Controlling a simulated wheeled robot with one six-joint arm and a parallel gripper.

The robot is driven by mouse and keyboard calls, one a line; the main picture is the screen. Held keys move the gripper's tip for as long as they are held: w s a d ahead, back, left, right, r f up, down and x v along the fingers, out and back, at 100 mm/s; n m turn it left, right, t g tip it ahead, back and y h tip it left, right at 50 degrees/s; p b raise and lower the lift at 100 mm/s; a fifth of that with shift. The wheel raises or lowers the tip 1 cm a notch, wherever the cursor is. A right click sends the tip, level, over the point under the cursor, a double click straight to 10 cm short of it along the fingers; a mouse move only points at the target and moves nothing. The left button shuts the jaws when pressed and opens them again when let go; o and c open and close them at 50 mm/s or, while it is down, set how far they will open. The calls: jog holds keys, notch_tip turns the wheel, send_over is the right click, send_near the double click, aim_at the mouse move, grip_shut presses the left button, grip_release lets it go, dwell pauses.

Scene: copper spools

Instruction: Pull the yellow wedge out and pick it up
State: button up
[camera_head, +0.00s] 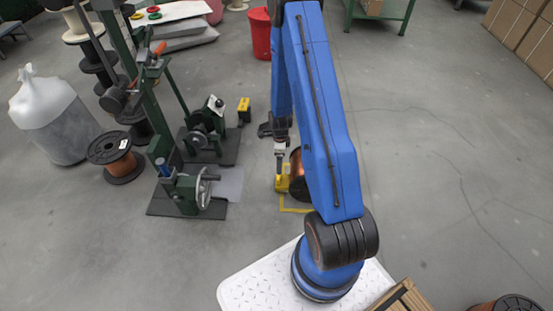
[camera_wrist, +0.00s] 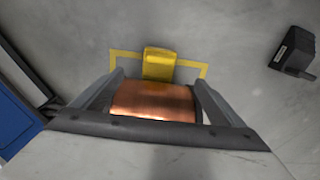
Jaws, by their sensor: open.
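The yellow wedge (camera_head: 282,184) sits on the floor against the copper spool (camera_head: 296,168), inside a yellow floor outline. In the wrist view the wedge (camera_wrist: 160,64) is at the upper middle, just beyond the copper winding (camera_wrist: 155,101); its near end meets the spool's edge. My gripper (camera_wrist: 158,80) is open and empty, its two grey fingers spread left and right of the winding in the picture. In the head view my gripper (camera_head: 279,170) points down close to the wedge; whether it touches is unclear. My blue arm hides part of the spool.
A green machine with a handwheel (camera_head: 203,190) stands left of the wedge. A yellow-topped block (camera_head: 244,106) lies farther back. A red bin (camera_head: 262,33) is behind.

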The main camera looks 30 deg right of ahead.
aim_at(279, 180)
jog(key=shift+f, duration=0.15)
notch_tip(279, 180, down, 17)
jog(key=shift+f, duration=0.2)
dwell(1.0)
jog(key=c, duration=1.6)
jog(key=shift+o, duration=0.2)
jog(key=shift+w, duration=0.1)
jog(key=shift+a, duration=0.1)
